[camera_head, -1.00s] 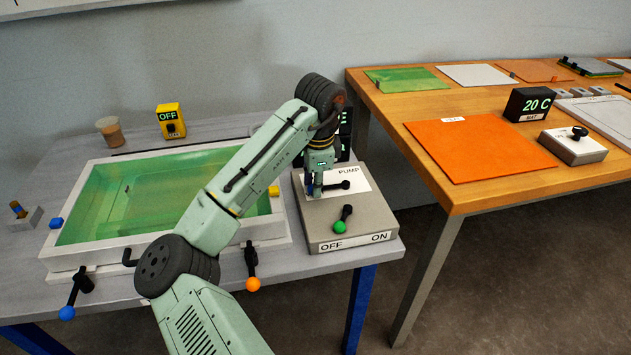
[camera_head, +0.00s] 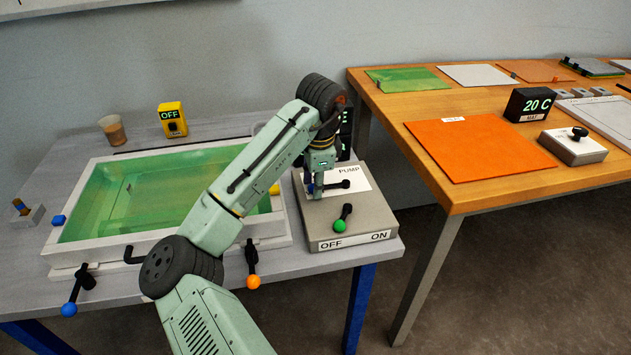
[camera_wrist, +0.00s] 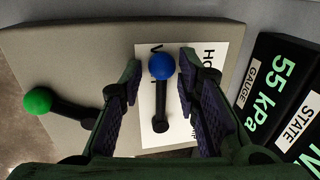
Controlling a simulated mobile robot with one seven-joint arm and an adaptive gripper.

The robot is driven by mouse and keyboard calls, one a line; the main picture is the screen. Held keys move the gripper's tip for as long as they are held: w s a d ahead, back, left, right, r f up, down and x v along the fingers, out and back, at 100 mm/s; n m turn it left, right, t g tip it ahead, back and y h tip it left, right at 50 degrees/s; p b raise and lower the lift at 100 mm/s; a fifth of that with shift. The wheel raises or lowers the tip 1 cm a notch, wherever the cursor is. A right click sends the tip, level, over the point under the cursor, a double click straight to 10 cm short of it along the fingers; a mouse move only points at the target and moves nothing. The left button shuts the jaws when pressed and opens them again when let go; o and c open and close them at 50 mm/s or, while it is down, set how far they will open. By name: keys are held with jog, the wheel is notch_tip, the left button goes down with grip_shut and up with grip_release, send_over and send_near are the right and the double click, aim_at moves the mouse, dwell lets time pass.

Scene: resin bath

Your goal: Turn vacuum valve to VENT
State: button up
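The vacuum valve is a black lever (camera_wrist: 160,109) with a blue ball knob (camera_wrist: 161,66), lying over a white label on the grey pump box (camera_head: 310,212). The label's lettering is partly hidden; "HO" and a "V" show in the wrist view. My gripper (camera_wrist: 159,88) is open, with one finger on each side of the lever and visible gaps to both. In the head view my gripper (camera_head: 317,188) points down over the box and hides most of the blue knob. The black end of the lever (camera_head: 345,184) shows to its right.
A green-knobbed pump lever (camera_head: 341,219) stands close by, above the OFF/ON label; its knob also shows in the wrist view (camera_wrist: 38,100). A gauge (camera_wrist: 273,80) beside the box reads 55 kPa; the state display is cut off. The green resin bath (camera_head: 130,190) lies left.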

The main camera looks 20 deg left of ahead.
notch_tip(320, 180, up, 12)
jog(key=s+d, duration=0.1)
jog(key=shift+s+d, duration=0.2)
jog(key=shift+s, duration=0.2)
jog(key=shift+f, duration=0.15)
dwell(0.3)
